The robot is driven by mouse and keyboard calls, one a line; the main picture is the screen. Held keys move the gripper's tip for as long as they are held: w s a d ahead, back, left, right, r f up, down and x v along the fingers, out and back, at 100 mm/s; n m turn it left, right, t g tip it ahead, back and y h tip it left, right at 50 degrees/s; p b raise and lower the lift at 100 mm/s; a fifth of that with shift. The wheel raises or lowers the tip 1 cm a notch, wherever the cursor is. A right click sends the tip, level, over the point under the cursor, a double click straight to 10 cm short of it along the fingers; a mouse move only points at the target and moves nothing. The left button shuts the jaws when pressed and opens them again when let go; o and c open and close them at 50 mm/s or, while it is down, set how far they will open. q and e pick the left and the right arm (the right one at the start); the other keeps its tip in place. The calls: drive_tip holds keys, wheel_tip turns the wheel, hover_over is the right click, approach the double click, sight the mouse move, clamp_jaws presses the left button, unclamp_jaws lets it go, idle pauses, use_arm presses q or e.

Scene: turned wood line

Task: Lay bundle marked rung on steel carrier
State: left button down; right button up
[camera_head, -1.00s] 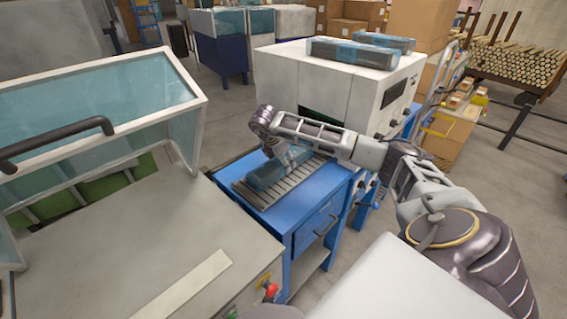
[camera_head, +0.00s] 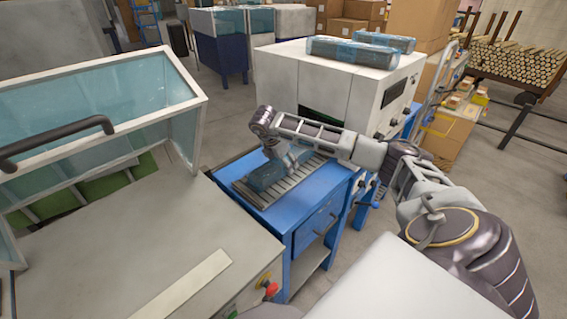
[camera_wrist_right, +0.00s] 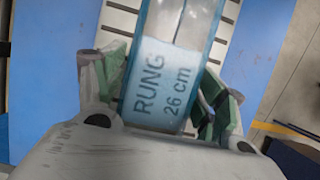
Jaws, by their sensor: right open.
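The bundle marked RUNG 26 cm (camera_wrist_right: 168,75) is wrapped in blue film with a white label. In the head view the bundle (camera_head: 265,176) lies on a grey slatted steel carrier (camera_head: 292,186) on the blue bench. My right gripper (camera_head: 281,158) is over the bundle, partly hidden by my own wrist. In the right wrist view its green-padded fingers stand apart on either side of the bundle, with a visible gap on the left. My left gripper is not in view.
A grey-white machine (camera_head: 300,85) stands behind the bench, with two more wrapped bundles (camera_head: 352,53) on top. A glazed hood (camera_head: 95,100) and grey table (camera_head: 150,245) are at the left. Bare blue bench top (camera_head: 325,180) lies right of the carrier.

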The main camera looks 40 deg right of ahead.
sight(279, 162)
drive_tip(key=shift+a+r, duration=0.2)
drive_tip(key=shift+r, duration=0.4)
drive_tip(key=v, duration=0.4)
drive_tip(key=shift+a+r, duration=0.1)
drive_tip(key=shift+r, duration=0.05)
drive_tip(key=v, duration=0.4)
drive_tip(key=shift+a+r, duration=0.1)
drive_tip(key=shift+r, duration=0.2)
drive_tip(key=shift+a+r, duration=0.25)
drive_tip(key=shift+r, duration=0.35)
drive_tip(key=shift+a+r, duration=0.1)
drive_tip(key=shift+r, duration=0.15)
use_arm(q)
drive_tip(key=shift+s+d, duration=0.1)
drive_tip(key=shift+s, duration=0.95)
